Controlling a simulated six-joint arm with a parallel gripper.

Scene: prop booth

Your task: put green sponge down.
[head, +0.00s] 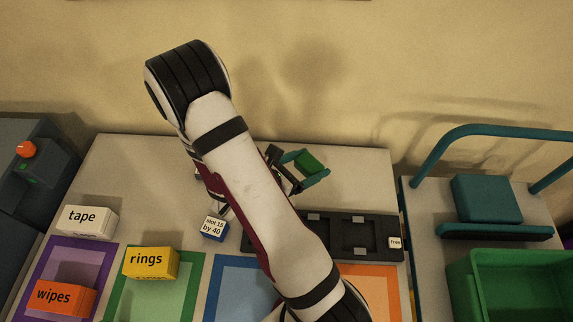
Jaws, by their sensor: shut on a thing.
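The green sponge (309,161) is a small green block near the back middle of the table (350,160). My gripper (312,168) has teal fingers and is shut on the sponge, with one finger on each side of it. The gripper is beyond the black tray (376,238), towards the wall. I cannot tell how high the sponge is above the table.
A blue block labelled "slot 15 by 40" (213,228) stands left of the tray. Yellow "rings" (151,262), white "tape" (88,220) and orange "wipes" (65,296) boxes stand at the left. A cart with a green bin (462,285) is at the right. The table's back right is clear.

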